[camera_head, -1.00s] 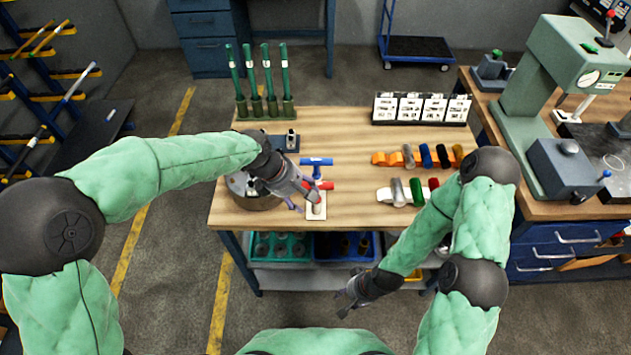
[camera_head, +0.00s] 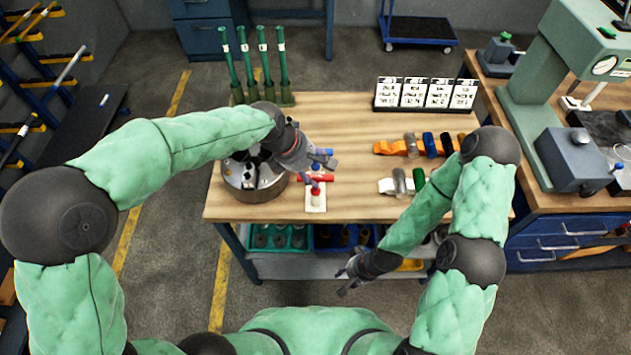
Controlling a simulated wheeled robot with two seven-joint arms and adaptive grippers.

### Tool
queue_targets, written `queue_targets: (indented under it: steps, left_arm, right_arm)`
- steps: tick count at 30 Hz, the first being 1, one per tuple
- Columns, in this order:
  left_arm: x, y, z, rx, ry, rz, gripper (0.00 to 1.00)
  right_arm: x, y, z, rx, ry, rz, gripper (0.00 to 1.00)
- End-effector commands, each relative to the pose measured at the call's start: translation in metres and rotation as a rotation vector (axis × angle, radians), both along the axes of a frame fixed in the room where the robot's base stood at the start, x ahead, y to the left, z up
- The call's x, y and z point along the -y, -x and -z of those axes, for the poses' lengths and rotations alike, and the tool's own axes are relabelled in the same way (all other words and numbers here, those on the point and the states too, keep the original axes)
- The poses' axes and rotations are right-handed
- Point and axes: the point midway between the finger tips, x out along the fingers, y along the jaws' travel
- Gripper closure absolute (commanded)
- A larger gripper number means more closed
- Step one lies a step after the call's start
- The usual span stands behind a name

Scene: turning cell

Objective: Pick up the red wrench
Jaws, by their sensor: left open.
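The red wrench (camera_head: 317,178) is T-shaped, with its red bar lying crosswise above a pale holder plate (camera_head: 316,203) near the front middle of the wooden bench. A blue T-shaped wrench (camera_head: 325,152) stands just behind it, partly hidden by my gripper. My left gripper (camera_head: 322,172) is open, with its fingers over and beside the red wrench; I cannot tell whether they touch it. My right gripper (camera_head: 346,281) hangs low in front of the bench, away from the wrenches, with its fingers apart and nothing between them.
A round metal chuck (camera_head: 254,185) sits left of the wrench. Orange (camera_head: 390,148) and white (camera_head: 387,186) racks with coloured handles and a row of white cards (camera_head: 427,93) are to the right. The bench middle is clear.

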Motion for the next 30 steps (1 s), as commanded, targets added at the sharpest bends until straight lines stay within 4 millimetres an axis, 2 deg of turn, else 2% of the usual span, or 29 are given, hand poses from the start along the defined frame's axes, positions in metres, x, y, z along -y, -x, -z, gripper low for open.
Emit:
queue_targets:
  steps: [6, 9, 17, 21, 23, 24, 30]
  left_arm:
    - [0.009, -0.003, 0.032, -0.002, -0.001, 0.002, 0.39]
    - [0.013, -0.005, 0.041, -0.001, -0.001, 0.001, 0.39]
    - [0.015, -0.006, 0.042, 0.0, 0.0, 0.001, 0.39]
    - [0.015, -0.006, 0.042, 0.0, 0.0, 0.0, 0.78]
    - [0.015, -0.006, 0.042, 0.0, 0.0, 0.0, 0.95]
    - [0.015, -0.006, 0.042, 0.0, 0.0, 0.0, 1.0]
    - [0.015, -0.006, 0.042, 0.0, 0.0, 0.0, 1.0]
  right_arm:
    - [0.0, 0.0, 0.013, 0.0, 0.0, 0.0, 0.6]
    - [0.0, 0.0, 0.015, 0.0, 0.0, 0.0, 0.6]
    - [0.0, 0.0, 0.015, 0.0, 0.0, 0.0, 0.6]
    - [0.0, 0.0, 0.015, 0.0, 0.0, 0.0, 0.6]
    - [0.0, 0.0, 0.015, 0.0, 0.0, 0.0, 0.6]
    - [0.0, 0.0, 0.015, 0.0, 0.0, 0.0, 0.6]
    - [0.0, 0.0, 0.015, 0.0, 0.0, 0.0, 0.6]
